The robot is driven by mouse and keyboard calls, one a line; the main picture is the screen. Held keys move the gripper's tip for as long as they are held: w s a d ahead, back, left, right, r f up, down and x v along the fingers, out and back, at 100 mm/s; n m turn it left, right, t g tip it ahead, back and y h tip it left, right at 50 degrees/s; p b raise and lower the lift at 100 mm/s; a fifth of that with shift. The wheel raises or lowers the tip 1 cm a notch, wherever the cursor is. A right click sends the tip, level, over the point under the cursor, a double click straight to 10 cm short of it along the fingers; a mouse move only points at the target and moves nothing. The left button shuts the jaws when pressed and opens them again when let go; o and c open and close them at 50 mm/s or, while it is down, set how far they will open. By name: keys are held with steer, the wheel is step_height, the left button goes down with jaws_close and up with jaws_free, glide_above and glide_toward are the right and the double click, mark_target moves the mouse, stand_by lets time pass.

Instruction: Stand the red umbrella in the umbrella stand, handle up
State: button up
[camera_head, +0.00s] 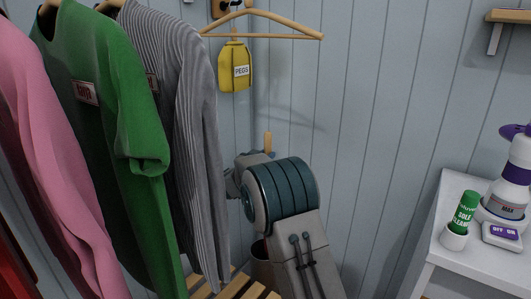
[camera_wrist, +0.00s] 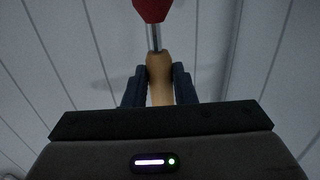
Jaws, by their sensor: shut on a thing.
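My gripper (camera_wrist: 158,78) is shut on the light wooden handle of the red umbrella. In the wrist view the handle lies between the dark fingers, with a metal shaft and the red canopy (camera_wrist: 150,9) beyond it. In the head view the wooden handle end (camera_head: 268,143) sticks up above my gripper (camera_head: 258,157). The rest of the umbrella is hidden there behind my arm. A grey-brown container (camera_head: 263,268), possibly the umbrella stand, shows partly behind my forearm near the wall. Whether the umbrella's lower end is inside it is hidden.
Pink, green (camera_head: 105,110) and striped grey (camera_head: 180,120) garments hang at the left. A bare wooden hanger (camera_head: 275,20) and a yellow peg bag (camera_head: 235,68) hang above my arm. A white cabinet top (camera_head: 465,255) with bottles stands at right. Wooden slats (camera_head: 235,285) lie below.

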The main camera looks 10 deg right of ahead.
step_height(320, 180, down, 26)
steer(key=b, duration=1.2)
steer(key=shift+r, duration=0.15)
stand_by(0.3)
steer(key=o, duration=1.1)
steer(key=shift+c, duration=0.2)
steer(key=s+d+r+p, duration=0.5)
steer(key=s+d+r, duration=0.1)
steer(key=d+r, duration=0.4)
steer(key=shift+r+p, duration=0.3)
steer(key=shift+r, duration=0.2)
steer(key=shift+w, duration=0.1)
